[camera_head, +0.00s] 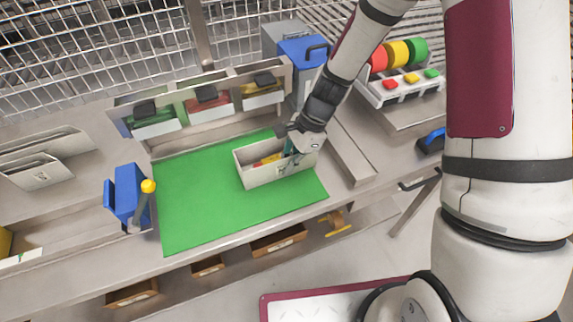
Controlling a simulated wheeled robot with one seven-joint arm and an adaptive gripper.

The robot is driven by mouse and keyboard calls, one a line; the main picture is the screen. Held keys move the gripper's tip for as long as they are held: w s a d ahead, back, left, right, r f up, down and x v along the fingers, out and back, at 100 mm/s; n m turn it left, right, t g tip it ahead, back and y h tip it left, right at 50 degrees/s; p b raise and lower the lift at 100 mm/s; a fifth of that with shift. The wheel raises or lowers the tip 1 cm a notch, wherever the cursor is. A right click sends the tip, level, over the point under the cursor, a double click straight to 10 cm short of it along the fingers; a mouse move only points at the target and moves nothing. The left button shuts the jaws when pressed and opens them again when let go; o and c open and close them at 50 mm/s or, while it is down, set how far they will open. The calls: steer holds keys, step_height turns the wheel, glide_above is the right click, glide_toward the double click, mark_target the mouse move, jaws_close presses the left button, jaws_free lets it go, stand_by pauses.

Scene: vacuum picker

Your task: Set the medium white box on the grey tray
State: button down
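A white open-topped box (262,178) stands on the green mat, with small red and yellow items inside. I take it for the medium white box. My gripper (291,150) is at the box's right part, over and partly inside its opening. Its fingers are small and partly hidden, so I cannot tell whether they are closed on the box wall. The box appears to rest on the mat. A flat grey raised-edge surface (345,152) lies right of the mat; it may be the grey tray, but I cannot be sure.
The green mat (195,205) is mostly bare left of the box. A blue holder with a yellow-topped tool (127,195) stands at its left. Bins (207,102) line the back. A button panel with coloured lamps (402,88) is at the right rear.

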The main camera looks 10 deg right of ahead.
steer(key=c, duration=1.7)
jaws_free()
steer(key=v, duration=1.2)
